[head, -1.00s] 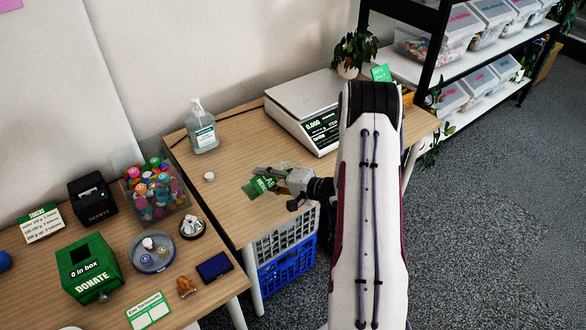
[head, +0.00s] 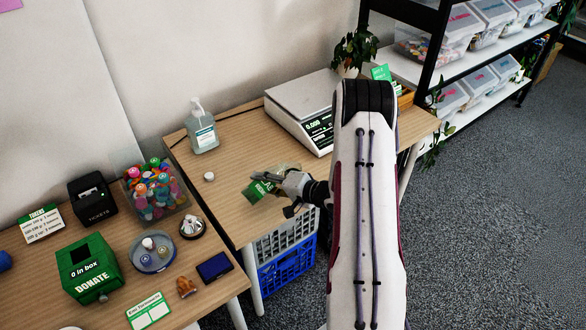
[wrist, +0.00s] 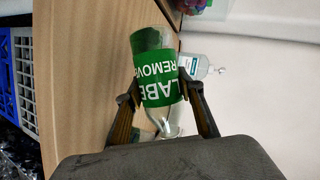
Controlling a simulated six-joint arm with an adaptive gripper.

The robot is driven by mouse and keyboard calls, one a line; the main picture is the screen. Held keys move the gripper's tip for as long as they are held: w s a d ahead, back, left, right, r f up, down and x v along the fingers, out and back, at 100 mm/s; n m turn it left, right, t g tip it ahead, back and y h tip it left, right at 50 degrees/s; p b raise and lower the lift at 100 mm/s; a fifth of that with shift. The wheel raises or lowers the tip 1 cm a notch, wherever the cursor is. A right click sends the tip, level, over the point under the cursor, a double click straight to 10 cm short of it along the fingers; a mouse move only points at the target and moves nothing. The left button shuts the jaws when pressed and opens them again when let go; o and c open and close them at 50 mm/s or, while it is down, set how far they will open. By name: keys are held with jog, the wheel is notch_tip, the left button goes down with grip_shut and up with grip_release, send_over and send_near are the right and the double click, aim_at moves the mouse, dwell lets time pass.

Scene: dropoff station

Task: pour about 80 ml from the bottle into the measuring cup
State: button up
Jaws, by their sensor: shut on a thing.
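The bottle (wrist: 158,82) is clear with a green label reading "LABEL REMOVED"; its text is upside down in the wrist view. My gripper (wrist: 165,98) is shut on the bottle, one finger on each side near the label. In the head view my gripper (head: 262,178) is over the front of the right table, and the bottle (head: 258,190) shows mostly as its slanted green label. The bottle looks tilted far over. I cannot make out the measuring cup for certain; my gripper and bottle may cover it. The liquid level is not clear.
A small white cap (head: 209,176) lies left of my gripper. A pump bottle (head: 203,130) and a scale (head: 304,105) stand farther back. Crates (head: 286,258) sit below.

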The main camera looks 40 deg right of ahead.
jog(key=shift+d+f+n+h, duration=0.15)
jog(key=shift+n+h, duration=0.15)
jog(key=shift+n, duration=0.2)
dwell(1.2)
jog(key=shift+d+r+n+h, duration=0.3)
jog(key=shift+r+n+h, duration=0.2)
jog(key=shift+n, duration=0.1)
jog(key=shift+d+r+n+h, duration=0.3)
jog(key=shift+d+n+h, duration=0.3)
jog(key=shift+n+h, duration=0.3)
jog(key=shift+h, duration=0.3)
jog(key=shift+w+a+r+n+h, duration=0.15)
jog(key=shift+n+h, duration=0.2)
jog(key=shift+n, duration=0.2)
jog(key=shift+s+a+r+n+h, duration=0.1)
jog(key=shift+n+h, duration=0.25)
jog(key=shift+n, duration=0.2)
jog(key=shift+a+n+h, duration=0.1)
jog(key=shift+n+h, duration=0.5)
jog(key=shift+n, duration=0.1)
jog(key=shift+f+n+h, duration=0.15)
jog(key=shift+n+h, duration=0.15)
jog(key=shift+h, duration=0.1)
jog(key=shift+w+n, duration=0.1)
jog(key=shift+n, duration=0.2)
jog(key=shift+a, duration=0.1)
